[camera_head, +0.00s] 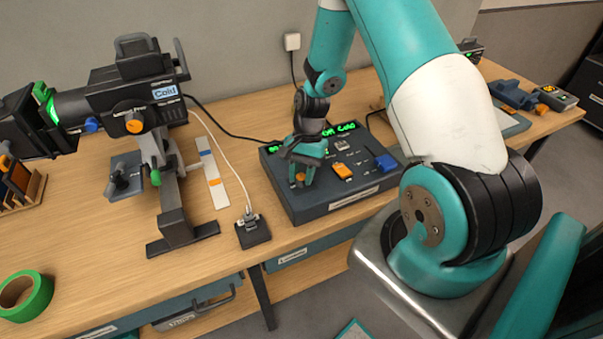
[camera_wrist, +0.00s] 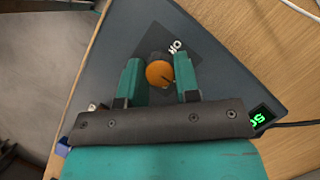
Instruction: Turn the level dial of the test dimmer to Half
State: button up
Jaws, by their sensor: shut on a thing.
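The test dimmer is a dark grey console (camera_head: 335,207) on the wooden bench, with green lettering on its display (camera_head: 345,128). An orange dial (camera_wrist: 160,73) with a dark pointer mark shows in the wrist view, and it shows partly in the head view (camera_head: 299,177). My gripper (camera_wrist: 160,82) points down over the left part of the console, with its teal fingers on either side of the dial. It is shut on the dial. White lettering (camera_wrist: 176,47) stands beside the dial, mostly hidden, and I cannot read the setting.
An orange switch (camera_head: 342,172) and a blue block (camera_head: 386,162) are on the console, right of my gripper. A spotlight (camera_head: 130,95) on a stand is to the left, with a small black cable box (camera_head: 253,232) between. Green tape (camera_head: 25,295) lies front left.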

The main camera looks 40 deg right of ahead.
dwell(0.4)
jog(key=o, duration=0.9)
jog(key=b+v, duration=0.3)
jog(key=v, duration=1.4)
jog(key=shift+r, duration=0.2)
